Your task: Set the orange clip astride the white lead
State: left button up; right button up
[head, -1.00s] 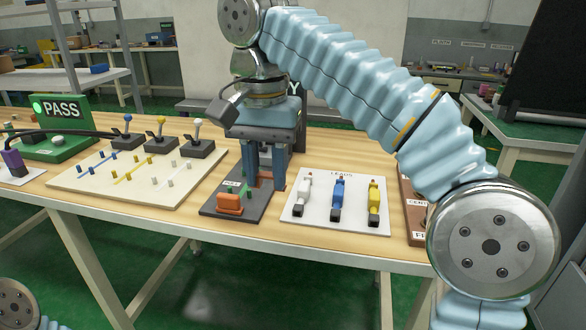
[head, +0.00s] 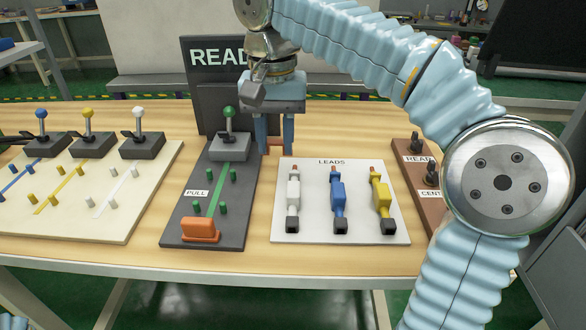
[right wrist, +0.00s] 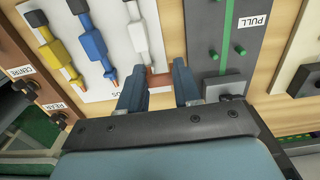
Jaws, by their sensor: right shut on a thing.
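My right gripper (head: 275,148) is shut on an orange-brown clip (head: 274,146), which is partly hidden between the fingers. The clip also shows between the fingers in the right wrist view (right wrist: 160,82). The white lead (head: 293,193) lies on the white LEADS board, with an orange tip at its far end and a black end nearer me. In the head view the gripper appears just beyond the board's far left corner, left of the lead's tip. In the right wrist view the white lead (right wrist: 137,35) points toward the fingers. The clip appears apart from it. My left gripper is not in view.
The LEADS board (head: 315,225) also holds a blue lead (head: 338,195) and a yellow lead (head: 381,195). Left of it, a dark PULL board (head: 180,232) carries an orange block (head: 200,229), green pegs and a green-knobbed lever (head: 229,135). A brown rack (head: 405,175) stands right.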

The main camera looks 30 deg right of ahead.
aim_at(294, 171)
jog(key=d+f, duration=0.2)
jog(key=f, duration=0.1)
jog(key=shift+s+d+f, duration=0.1)
jog(key=shift+d, duration=0.15)
jog(key=f, duration=0.1)
jog(key=d+f+b, duration=0.1)
jog(key=f, duration=0.1)
jog(key=shift+f, duration=0.5)
jog(key=shift+f, duration=0.1)
jog(key=shift+f, duration=0.4)
jog(key=shift+f+b, duration=0.1)
jog(key=shift+b, duration=0.25)
jog(key=shift+a, duration=0.1)
jog(key=o, duration=1)
